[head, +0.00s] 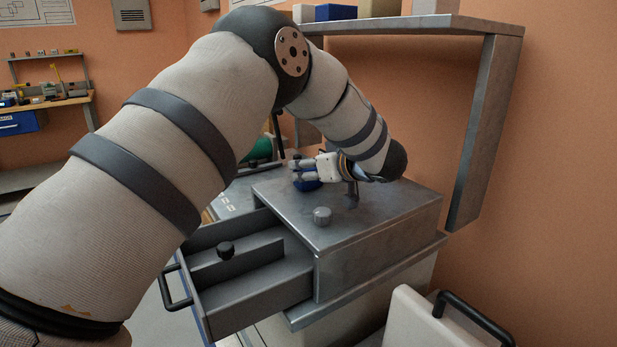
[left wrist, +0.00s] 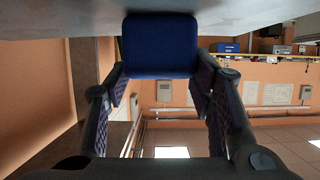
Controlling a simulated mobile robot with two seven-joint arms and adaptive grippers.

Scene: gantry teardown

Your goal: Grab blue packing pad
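The blue packing pad (head: 308,186) lies on the grey metal cabinet top (head: 375,222), partly hidden by my left gripper (head: 294,169). In the left wrist view the blue pad (left wrist: 160,45) shows as a rounded block just beyond and between the fingertips of my left gripper (left wrist: 161,78). The fingers are spread wide, about as far apart as the pad is wide. A firm hold is not visible. My right gripper is in neither view.
A metal shelf (head: 420,24) overhangs behind, carrying several blocks. A white panel (head: 425,320) stands at the lower right.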

